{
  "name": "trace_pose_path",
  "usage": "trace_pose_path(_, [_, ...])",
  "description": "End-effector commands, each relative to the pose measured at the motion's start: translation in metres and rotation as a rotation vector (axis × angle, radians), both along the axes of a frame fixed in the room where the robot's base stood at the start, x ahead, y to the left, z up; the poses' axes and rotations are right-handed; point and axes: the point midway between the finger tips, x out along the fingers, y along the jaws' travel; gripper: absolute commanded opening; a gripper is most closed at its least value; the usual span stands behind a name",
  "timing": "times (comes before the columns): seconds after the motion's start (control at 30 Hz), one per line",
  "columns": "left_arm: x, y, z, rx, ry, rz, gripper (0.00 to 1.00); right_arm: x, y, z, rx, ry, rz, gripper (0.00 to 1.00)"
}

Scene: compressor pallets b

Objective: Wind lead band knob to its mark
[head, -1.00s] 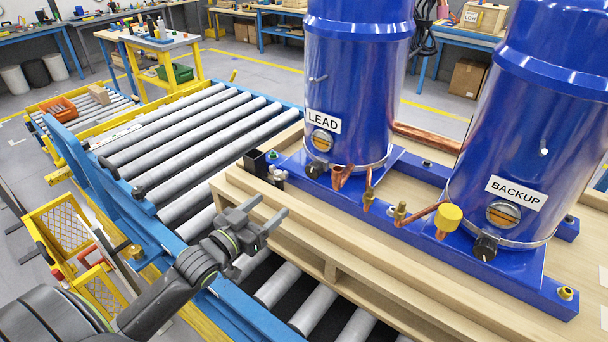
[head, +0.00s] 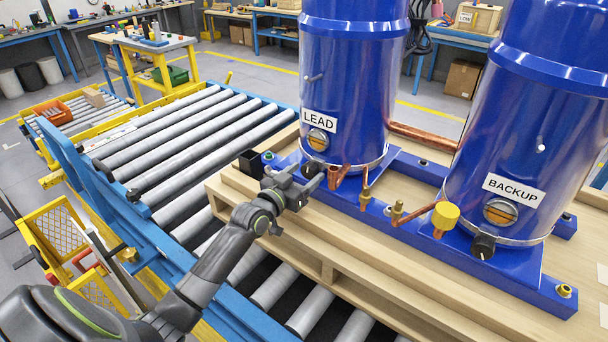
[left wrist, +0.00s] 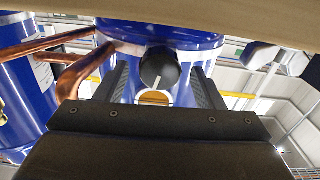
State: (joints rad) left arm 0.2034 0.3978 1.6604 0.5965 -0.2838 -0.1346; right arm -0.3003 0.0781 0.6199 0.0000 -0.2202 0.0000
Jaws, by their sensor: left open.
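The LEAD compressor (head: 345,70) is a tall blue cylinder with a white LEAD label and a round amber window (head: 318,140). Its black band knob (head: 309,168) sits low on the band, below that window, partly hidden by my gripper. In the left wrist view the knob (left wrist: 159,66) appears upside down, with a white pointer line toward the amber window (left wrist: 154,98). My left gripper (head: 308,182) is open, with one finger on each side of the knob in the wrist view (left wrist: 160,88). Contact cannot be told. My right gripper is not in view.
The BACKUP compressor (head: 520,130) stands to the right with its own black knob (head: 483,245). The wooden pallet (head: 350,255) lies below, on the roller conveyor (head: 185,125).

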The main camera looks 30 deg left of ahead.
Motion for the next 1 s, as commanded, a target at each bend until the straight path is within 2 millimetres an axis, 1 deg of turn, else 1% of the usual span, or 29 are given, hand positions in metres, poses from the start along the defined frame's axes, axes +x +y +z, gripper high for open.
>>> trace_pose_path(0.3, [0.0031,-0.0004,-0.0003,-0.001,0.0,0.0,0.62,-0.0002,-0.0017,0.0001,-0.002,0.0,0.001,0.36])
trace_pose_path(0.33, [0.003,-0.0004,-0.0002,-0.001,0.0,0.0,0.61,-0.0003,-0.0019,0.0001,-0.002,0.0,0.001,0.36])
trace_pose_path(0.67, [0.0028,-0.0003,-0.0001,-0.001,0.0,0.0,0.18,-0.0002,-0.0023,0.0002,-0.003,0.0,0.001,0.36])
trace_pose_path(0.77, [0.0028,-0.0002,0.0002,-0.012,0.002,0.0,0.18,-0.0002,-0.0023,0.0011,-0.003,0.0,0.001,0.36])
trace_pose_path(1.0, [0.0028,0.0002,0.0012,-0.183,0.026,0.0,0.18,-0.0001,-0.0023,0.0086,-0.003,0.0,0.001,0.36])
